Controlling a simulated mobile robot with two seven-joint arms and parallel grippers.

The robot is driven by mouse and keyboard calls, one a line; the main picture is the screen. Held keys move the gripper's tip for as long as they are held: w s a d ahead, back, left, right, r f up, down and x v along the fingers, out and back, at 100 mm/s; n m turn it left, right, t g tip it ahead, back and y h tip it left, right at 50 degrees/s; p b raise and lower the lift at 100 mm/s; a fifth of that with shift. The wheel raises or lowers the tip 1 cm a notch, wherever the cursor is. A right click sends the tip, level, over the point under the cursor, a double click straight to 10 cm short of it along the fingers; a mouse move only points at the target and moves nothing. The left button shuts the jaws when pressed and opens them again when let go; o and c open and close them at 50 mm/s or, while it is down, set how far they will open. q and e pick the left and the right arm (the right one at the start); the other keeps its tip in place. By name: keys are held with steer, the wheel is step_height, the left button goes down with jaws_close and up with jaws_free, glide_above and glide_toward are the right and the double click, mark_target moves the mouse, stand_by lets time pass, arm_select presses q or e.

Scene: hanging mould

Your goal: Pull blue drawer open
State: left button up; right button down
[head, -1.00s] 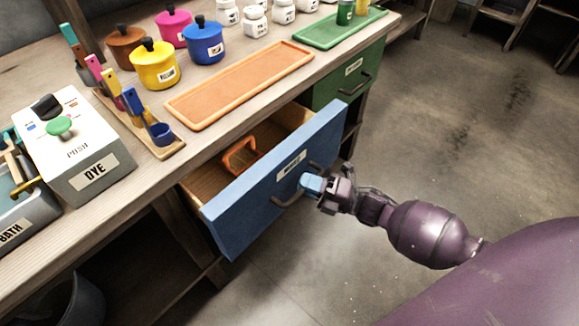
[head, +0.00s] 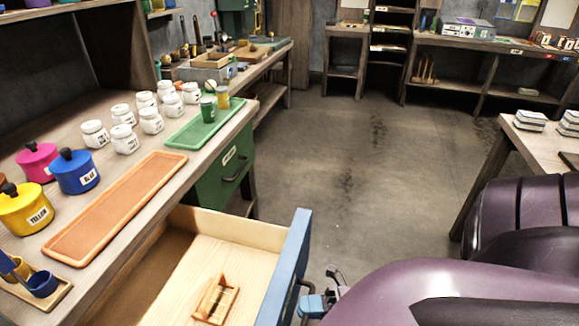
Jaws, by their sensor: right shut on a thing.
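The blue drawer (head: 288,265) stands open below the workbench, and its pale wooden inside shows. A small orange-brown wooden object (head: 215,300) lies in it. My right gripper (head: 310,304) is at the outer side of the drawer front, near the bottom edge of the head view. It is shut on the drawer's dark handle (head: 297,298). Much of my right arm fills the lower right, and the lower part of the drawer is cut off by the frame. My left gripper is not in view.
The green drawer (head: 222,170) beyond is closed. An orange tray (head: 115,207), a green tray (head: 203,124), colored pots and several white jars stand on the bench (head: 150,145). Open floor (head: 370,170) lies to the right, with another table (head: 545,143) at the right edge.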

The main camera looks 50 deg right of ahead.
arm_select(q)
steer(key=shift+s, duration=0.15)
arm_select(e)
steer(key=shift+s+d, duration=0.25)
steer(key=shift+s, duration=0.35)
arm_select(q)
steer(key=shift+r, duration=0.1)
arm_select(e)
steer(key=c, duration=1.1)
jaws_free()
steer(key=shift+c, duration=0.2)
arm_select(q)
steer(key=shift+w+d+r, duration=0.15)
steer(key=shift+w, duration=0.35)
arm_select(e)
steer(key=v, duration=1)
steer(key=shift+s+d, duration=0.25)
steer(key=shift+s, duration=0.05)
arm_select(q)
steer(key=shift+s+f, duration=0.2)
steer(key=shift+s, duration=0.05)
arm_select(e)
steer(key=shift+f, duration=0.1)
